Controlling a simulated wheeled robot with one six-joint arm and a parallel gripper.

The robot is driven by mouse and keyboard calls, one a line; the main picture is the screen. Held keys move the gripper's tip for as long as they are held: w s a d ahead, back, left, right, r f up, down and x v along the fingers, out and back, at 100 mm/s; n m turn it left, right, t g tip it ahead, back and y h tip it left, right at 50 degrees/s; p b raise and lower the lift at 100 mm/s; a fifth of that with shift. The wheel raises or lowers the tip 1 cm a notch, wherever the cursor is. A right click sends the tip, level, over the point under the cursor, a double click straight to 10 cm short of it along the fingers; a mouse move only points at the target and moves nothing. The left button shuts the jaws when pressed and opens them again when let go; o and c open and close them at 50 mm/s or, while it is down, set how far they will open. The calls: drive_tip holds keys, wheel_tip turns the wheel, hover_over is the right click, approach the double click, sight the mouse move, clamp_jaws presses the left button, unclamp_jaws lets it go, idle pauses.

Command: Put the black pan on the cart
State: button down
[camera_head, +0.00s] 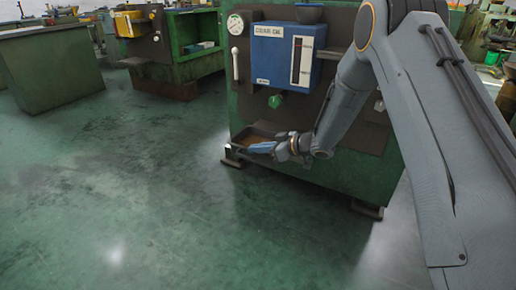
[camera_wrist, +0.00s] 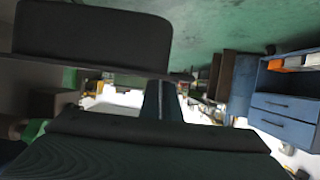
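A dark, shallow pan-like tray (camera_head: 240,136) with a brownish inside sits low at the front of the green machine in the head view. It looks like the black pan, but my wrist partly covers it. My gripper (camera_head: 262,147) reaches down to its front side with bluish fingers. Whether the fingers touch or grip its rim is too small to tell. In the wrist view, large dark shapes fill the top left and bottom, and I cannot tell pan from gripper there. A blue unit with drawers (camera_wrist: 285,104) stands at the right of that view; I cannot tell whether it is the cart.
The green machine (camera_head: 250,115) carries a blue box (camera_head: 283,57), a round gauge and a green knob (camera_head: 274,101). Dark feet (camera_head: 367,209) stick out at its base. Another green machine (camera_head: 193,45) and a green cabinet (camera_head: 48,70) stand behind left. The floor at front left is clear.

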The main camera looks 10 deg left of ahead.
drive_tip(key=s+a+r+p, duration=0.1)
drive_tip(key=s+a+p, duration=0.1)
drive_tip(key=s, duration=0.7)
drive_tip(key=s+a+r+p, duration=0.2)
drive_tip(key=s+a, duration=0.3)
drive_tip(key=s, duration=0.4)
drive_tip(key=s+a+r+p, duration=0.2)
drive_tip(key=s+a+p, duration=0.1)
drive_tip(key=s, duration=0.6)
drive_tip(key=shift+s+a, duration=0.35)
drive_tip(key=shift+a, duration=0.4)
idle(0.3)
idle(0.4)
